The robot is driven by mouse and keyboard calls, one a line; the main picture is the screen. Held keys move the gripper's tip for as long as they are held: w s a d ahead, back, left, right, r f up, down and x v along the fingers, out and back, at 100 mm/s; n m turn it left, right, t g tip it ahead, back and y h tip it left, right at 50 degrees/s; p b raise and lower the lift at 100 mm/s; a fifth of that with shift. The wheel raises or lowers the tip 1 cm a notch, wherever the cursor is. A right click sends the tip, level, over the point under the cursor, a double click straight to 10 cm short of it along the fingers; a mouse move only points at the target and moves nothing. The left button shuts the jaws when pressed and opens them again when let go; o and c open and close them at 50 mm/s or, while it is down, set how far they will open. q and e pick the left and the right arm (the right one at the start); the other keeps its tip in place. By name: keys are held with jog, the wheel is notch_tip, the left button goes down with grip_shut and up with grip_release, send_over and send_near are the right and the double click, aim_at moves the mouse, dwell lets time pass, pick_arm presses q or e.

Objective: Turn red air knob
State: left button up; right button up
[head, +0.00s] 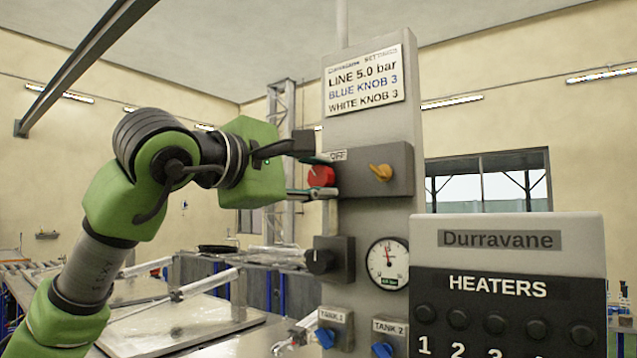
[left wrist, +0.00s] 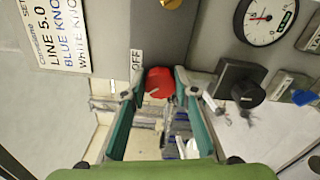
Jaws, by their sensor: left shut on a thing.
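The red air knob (head: 320,176) sits on the left side of a grey box (head: 398,165) on the control column, by a label reading OFF. My left gripper (head: 323,175) reaches in from the left, with one finger above the knob and one below, and is shut on it. In the left wrist view the red knob (left wrist: 160,82) shows between the two green-backed fingertips (left wrist: 161,86). An orange-yellow knob (head: 381,172) is on the box's front face. My right gripper is in neither view.
Below are a black knob (head: 320,261), a round gauge (head: 388,263) and blue knobs (head: 326,337) labelled by tank. A sign (head: 365,80) reads LINE 5.0 bar. A HEATERS panel (head: 507,290) stands at right. Machine lids (head: 180,310) with cylinders lie at lower left.

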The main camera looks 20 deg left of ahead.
pick_arm(q)
jog(key=shift+n, duration=0.6)
jog(key=o, duration=1.1)
jog(key=shift+a, duration=0.1)
jog(key=v, duration=1.2)
